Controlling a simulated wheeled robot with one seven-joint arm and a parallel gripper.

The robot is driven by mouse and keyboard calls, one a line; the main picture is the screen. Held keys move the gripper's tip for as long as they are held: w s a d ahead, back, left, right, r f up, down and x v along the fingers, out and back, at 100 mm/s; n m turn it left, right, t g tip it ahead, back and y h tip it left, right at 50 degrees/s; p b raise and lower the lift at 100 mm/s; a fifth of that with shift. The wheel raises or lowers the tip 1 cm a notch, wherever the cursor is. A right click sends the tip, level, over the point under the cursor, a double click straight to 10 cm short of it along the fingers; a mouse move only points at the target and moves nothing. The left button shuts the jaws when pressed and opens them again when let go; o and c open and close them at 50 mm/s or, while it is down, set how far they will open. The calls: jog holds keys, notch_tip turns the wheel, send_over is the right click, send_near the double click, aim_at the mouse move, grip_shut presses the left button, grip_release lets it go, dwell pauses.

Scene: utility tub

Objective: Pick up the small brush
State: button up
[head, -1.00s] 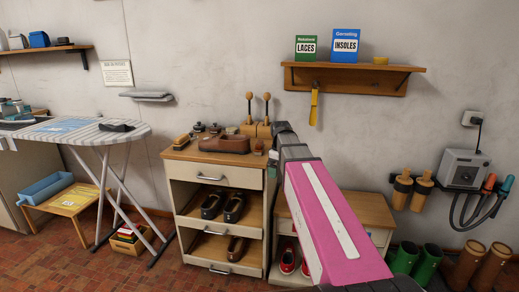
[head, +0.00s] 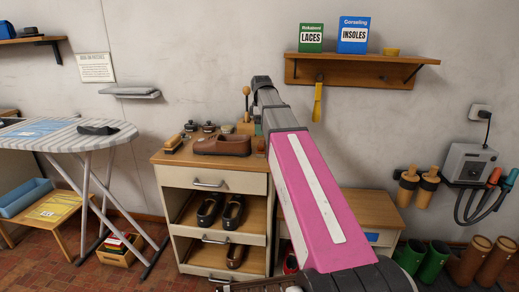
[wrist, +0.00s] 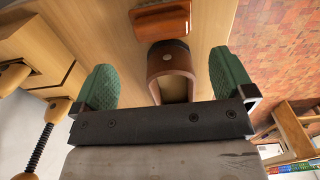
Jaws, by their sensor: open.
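In the head view the brush (head: 261,145) is a small brown shape at the right of the cabinet top (head: 170,157), beside my arm. My gripper is mostly hidden there, with a bit of green (head: 258,129) showing just above the brush.
A brown shoe (head: 222,145) lies left of the small brush. A larger brush (head: 173,142) and dark tins (head: 208,127) stand farther left. Wooden shoe trees (wrist: 40,45) stand close on the wall side. The wall shelf (head: 350,72) hangs above right.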

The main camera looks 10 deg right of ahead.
aim_at(262, 142)
notch_tip(262, 142, down, 9)
jog(key=shift+s+d+f, duration=0.1)
jog(key=shift+s, duration=0.05)
dwell(0.4)
jog(key=c, duration=0.7)
